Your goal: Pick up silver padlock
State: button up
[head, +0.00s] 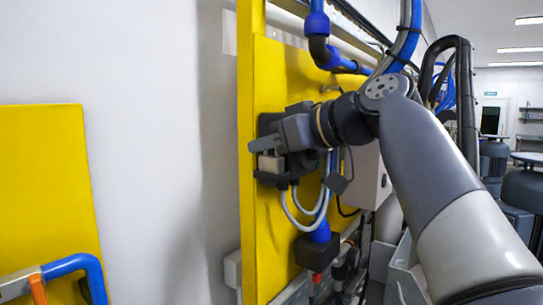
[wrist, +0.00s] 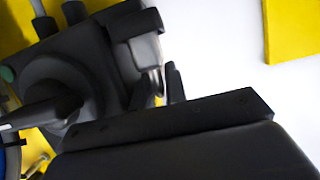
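The silver padlock (head: 270,164) shows in the head view as a small pale block at the left edge of a dark switch box on the yellow panel. It also shows in the wrist view (wrist: 146,54), partly covered by dark parts. My gripper (head: 268,143) is right at the padlock, just above it in the head view. In the wrist view, dark finger-like parts of my gripper (wrist: 160,90) stand close below the padlock. Whether they touch or hold it is hidden.
The yellow panel (head: 262,225) stands upright with blue pipes and grey cables on it. A grey box (head: 368,178) sits right of the switch. Another yellow panel (head: 45,185) is at the left. Bare white wall (head: 165,150) lies between the panels.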

aim_at(263, 124)
jog(key=shift+w+a+f, duration=0.2)
jog(key=shift+w+a, duration=0.1)
jog(key=shift+a, duration=0.05)
grip_shut()
jog(key=shift+r, duration=0.15)
jog(key=shift+r, duration=1.65)
jog(key=s+d+r+b, duration=0.2)
jog(key=s+r, duration=0.1)
jog(key=s, duration=1.5)
jog(key=shift+d, duration=0.15)
